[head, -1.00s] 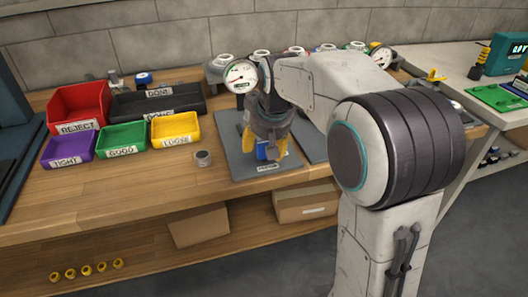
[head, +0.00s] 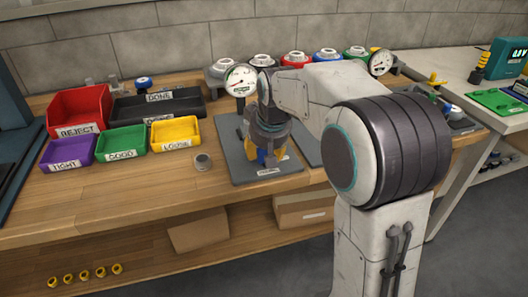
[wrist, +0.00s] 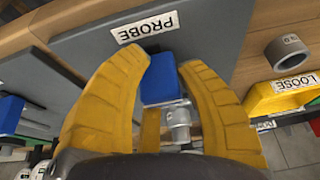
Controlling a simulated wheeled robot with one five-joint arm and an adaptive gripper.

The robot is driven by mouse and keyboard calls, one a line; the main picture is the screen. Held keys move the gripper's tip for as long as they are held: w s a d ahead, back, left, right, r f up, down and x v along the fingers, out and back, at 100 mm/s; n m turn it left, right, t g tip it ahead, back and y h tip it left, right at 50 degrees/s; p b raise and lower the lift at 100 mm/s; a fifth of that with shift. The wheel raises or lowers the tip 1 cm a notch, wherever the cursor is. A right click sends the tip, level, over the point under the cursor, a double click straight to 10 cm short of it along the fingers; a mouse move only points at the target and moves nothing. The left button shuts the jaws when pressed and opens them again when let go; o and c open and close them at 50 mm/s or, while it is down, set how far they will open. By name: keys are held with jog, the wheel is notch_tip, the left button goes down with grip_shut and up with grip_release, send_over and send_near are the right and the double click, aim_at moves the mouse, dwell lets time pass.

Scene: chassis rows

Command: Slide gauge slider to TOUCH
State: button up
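The gauge station is a grey plate (head: 240,172) on the bench, with a PROBE label (wrist: 147,27) in the wrist view. A round white dial gauge (head: 240,79) stands above it. A blue block (wrist: 165,88), seemingly the slider knob, sits over the plate next to a grey metal cylinder (wrist: 178,125). My gripper (wrist: 166,65) points down at the plate, its yellow fingers on both sides of the blue block and appearing to touch it. In the head view my gripper (head: 268,160) hides much of the slider. No TOUCH mark is readable.
Red REJECT (head: 78,108), purple, green and yellow LOOSE (head: 175,132) bins stand to the left, with dark DONE trays (head: 158,103) behind. A small grey ring (head: 203,162) lies beside the plate. Another dial (head: 381,62) and several coloured-base parts stand at the back.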

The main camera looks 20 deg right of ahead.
grip_shut()
jog(key=shift+w+r+p, duration=0.1)
jog(key=shift+w+p, duration=1)
jog(key=shift+w, duration=0.6)
jog(key=o, duration=0.6)
grip_release()
jog(key=shift+w, duration=0.1)
jog(key=v, duration=1.2)
